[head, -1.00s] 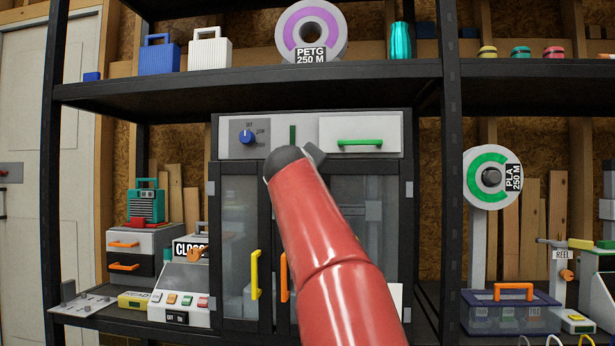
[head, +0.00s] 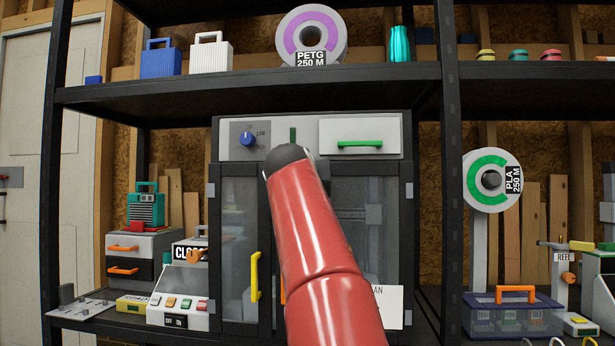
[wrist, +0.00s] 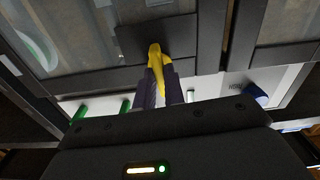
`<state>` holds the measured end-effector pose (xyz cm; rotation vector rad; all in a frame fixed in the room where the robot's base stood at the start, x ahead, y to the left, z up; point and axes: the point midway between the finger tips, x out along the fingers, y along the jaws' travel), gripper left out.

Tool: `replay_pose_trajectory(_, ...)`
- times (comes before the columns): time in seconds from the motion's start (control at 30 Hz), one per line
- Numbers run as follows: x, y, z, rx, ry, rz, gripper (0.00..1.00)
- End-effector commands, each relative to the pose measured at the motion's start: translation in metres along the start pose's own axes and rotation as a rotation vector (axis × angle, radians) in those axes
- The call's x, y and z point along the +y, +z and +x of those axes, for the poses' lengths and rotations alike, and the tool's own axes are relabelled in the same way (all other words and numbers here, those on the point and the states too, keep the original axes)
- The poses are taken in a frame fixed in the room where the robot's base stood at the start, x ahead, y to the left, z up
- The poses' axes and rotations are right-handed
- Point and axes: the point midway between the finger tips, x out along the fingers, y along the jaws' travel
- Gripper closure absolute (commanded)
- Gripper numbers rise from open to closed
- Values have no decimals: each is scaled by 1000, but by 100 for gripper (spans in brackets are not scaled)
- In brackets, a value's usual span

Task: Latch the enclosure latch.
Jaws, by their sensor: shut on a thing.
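The printer enclosure (head: 238,210) stands on the shelf, with glazed doors in dark frames. In the wrist view, upside down to the head view, a yellow lever (wrist: 156,52), seemingly the latch, stands out before a dark plate (wrist: 140,40) at the door frame's top edge. My gripper (wrist: 160,78) is shut on this yellow lever, its dark fingers around it. In the head view my red arm covers the gripper and the latch. Whether the latch is engaged, I cannot tell.
A blue knob (head: 247,139), a green upright piece (head: 293,136) and a drawer with a green handle (head: 360,143) are on the panel above. A yellow door handle (head: 256,276) is left of my arm. A shelf board (head: 250,92) runs overhead.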

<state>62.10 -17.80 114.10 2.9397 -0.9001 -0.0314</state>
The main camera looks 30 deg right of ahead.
Motion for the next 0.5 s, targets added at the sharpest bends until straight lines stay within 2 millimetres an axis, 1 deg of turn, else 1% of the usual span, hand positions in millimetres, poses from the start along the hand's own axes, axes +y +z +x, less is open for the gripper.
replay_pose_trajectory(0.2,-1,1,0,-1,-1,65,100)
replay_pose_trajectory(0.5,-1,0,0,-1,-1,87,100)
